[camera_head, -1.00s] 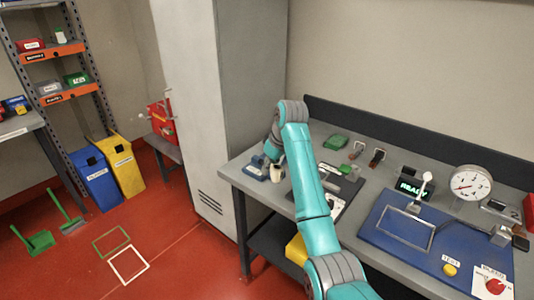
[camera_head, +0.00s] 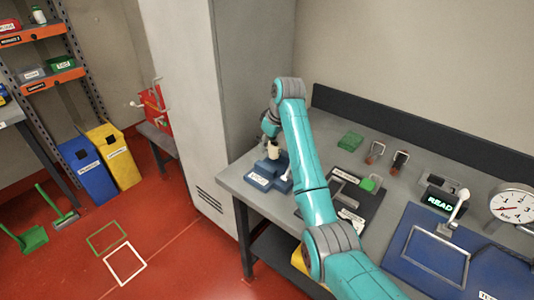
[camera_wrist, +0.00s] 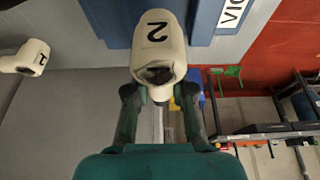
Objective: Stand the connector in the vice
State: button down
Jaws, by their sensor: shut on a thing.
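The connector (camera_wrist: 158,45) is a cream piece marked 2, with a dark opening at its near end. My gripper (camera_wrist: 160,95) is shut on it, with a dark finger on each side. The connector also shows in the head view (camera_head: 273,152), below my gripper (camera_head: 269,130) and over the back of the vice. The blue vice (camera_head: 268,173) stands at the table's left end, and its labelled body (camera_wrist: 206,22) shows behind the connector in the wrist view. I cannot tell whether the connector touches the jaws, which it partly hides.
Another cream piece (camera_wrist: 30,58) with a mark shows at the wrist view's left, over the grey table. A dark mat (camera_head: 362,212) with a green part (camera_head: 368,184), a green block (camera_head: 350,141) and a blue test board (camera_head: 408,278) lie to the right. A cabinet (camera_head: 205,120) stands left.

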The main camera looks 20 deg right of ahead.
aim_at(267, 162)
jog(key=shift+f, duration=1.95)
jog(key=c, duration=1.3)
grip_release()
jog(key=shift+f, duration=0.1)
